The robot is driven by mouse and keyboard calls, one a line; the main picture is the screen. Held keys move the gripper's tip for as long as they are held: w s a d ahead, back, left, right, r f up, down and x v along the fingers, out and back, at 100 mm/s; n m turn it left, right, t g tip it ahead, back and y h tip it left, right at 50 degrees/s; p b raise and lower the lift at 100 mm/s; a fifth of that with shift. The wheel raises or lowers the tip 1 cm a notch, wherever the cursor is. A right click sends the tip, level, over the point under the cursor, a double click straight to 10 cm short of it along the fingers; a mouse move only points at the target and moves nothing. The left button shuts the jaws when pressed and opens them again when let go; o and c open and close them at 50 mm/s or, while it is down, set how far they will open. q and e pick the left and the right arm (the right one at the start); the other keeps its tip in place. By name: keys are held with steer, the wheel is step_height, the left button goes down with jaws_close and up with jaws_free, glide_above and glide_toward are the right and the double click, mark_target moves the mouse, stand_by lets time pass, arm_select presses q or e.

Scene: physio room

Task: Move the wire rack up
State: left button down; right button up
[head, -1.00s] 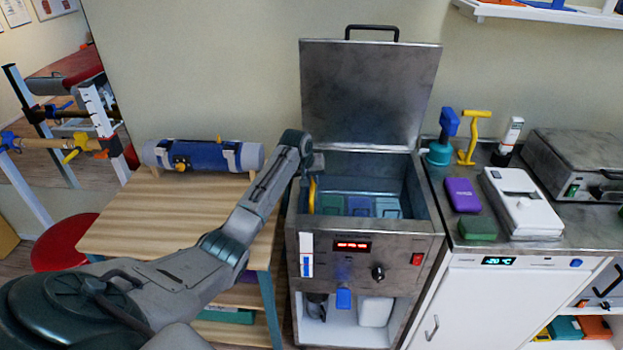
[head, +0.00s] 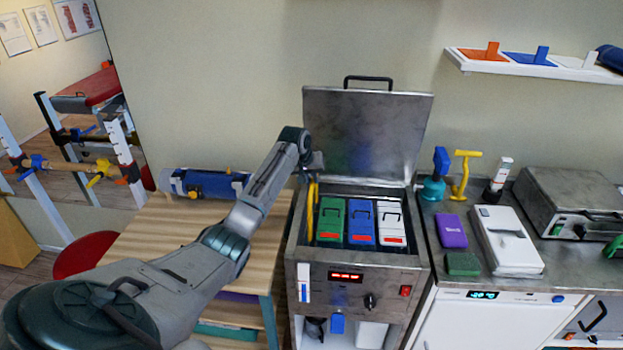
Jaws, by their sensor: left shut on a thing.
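The steel tank (head: 360,262) stands in the middle with its lid (head: 368,135) open upright. A green pack (head: 330,221), a blue pack (head: 361,222) and a white pack (head: 391,224) stand side by side in its opening, near rim height. The wire rack shows mainly as a yellow upright handle (head: 311,208) at the left inside edge; its wires are mostly hidden by the packs. My left gripper (head: 314,165) is shut on the top of this handle, above the tank's left side. My right gripper is out of view.
A wooden table (head: 150,225) with a blue roll stands left of the tank. On the right, a steel counter (head: 535,272) holds a purple block (head: 452,230), a green block, a white device and a metal box. A wall shelf (head: 530,67) hangs above.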

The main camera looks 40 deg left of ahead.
arm_select(q)
steer(key=shift+w+r, duration=0.15)
steer(key=shift+r, duration=0.2)
steer(key=c, duration=1.8)
jaws_free()
steer(key=shift+o, duration=0.5)
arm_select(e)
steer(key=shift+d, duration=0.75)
